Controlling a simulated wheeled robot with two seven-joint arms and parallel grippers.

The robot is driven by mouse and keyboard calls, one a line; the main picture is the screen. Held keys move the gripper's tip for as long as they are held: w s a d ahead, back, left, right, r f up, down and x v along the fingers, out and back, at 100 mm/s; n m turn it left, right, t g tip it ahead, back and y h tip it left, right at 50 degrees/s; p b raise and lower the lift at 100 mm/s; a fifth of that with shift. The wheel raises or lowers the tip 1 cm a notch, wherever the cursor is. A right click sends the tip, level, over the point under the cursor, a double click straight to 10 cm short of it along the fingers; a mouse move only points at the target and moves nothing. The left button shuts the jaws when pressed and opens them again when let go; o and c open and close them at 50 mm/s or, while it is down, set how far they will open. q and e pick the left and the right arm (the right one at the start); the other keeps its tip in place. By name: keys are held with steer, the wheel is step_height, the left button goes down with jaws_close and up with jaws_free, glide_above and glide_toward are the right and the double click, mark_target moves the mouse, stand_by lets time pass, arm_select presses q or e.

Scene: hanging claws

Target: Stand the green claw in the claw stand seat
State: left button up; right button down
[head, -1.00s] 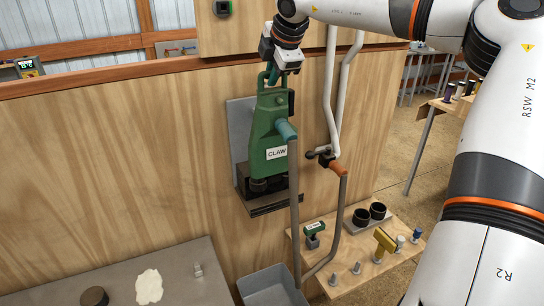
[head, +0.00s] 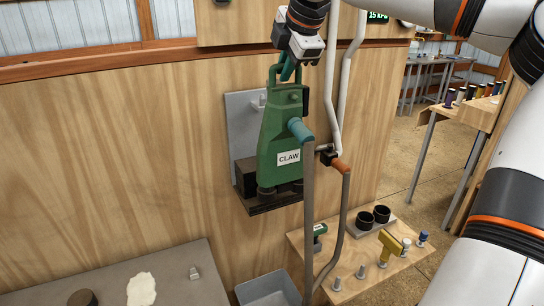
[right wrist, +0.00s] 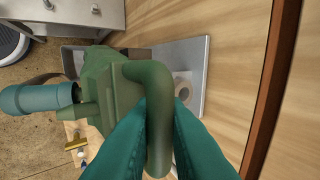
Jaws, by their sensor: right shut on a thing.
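The green claw (head: 281,130), with a white CLAW label, hangs upright from my right gripper (head: 288,70). The gripper's teal fingers (right wrist: 158,112) are shut on the claw's green top handle (right wrist: 158,90) in the right wrist view. The claw stand has a grey back plate (head: 240,128) on the wooden wall and a dark seat ledge (head: 262,208) below. The claw is in front of the plate and to its right, its dark feet near the ledge's right part. I cannot tell whether they touch it. A grey hose runs down from the claw's teal side fitting (head: 300,131). My left gripper is out of view.
A second hose with an orange end (head: 340,166) and white pipes (head: 337,110) are close right of the claw. Below are a grey bin (head: 262,290) and a wooden shelf (head: 352,262) with small tools and cups. A grey table (head: 170,270) is at lower left.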

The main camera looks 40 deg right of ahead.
steer(key=shift+s+a+b, duration=0.3)
steer(key=shift+s+b, duration=0.45)
steer(key=shift+s, duration=0.2)
steer(key=shift+s+a+b, duration=0.3)
steer(key=shift+s+b, duration=0.45)
steer(key=shift+s, duration=0.2)
steer(key=shift+s+a+b, duration=0.2)
steer(key=shift+s+b, duration=0.2)
steer(key=shift+s, duration=0.25)
steer(key=shift+s+a+b, duration=0.2)
steer(key=shift+s+b, duration=0.2)
steer(key=shift+s, duration=0.2)
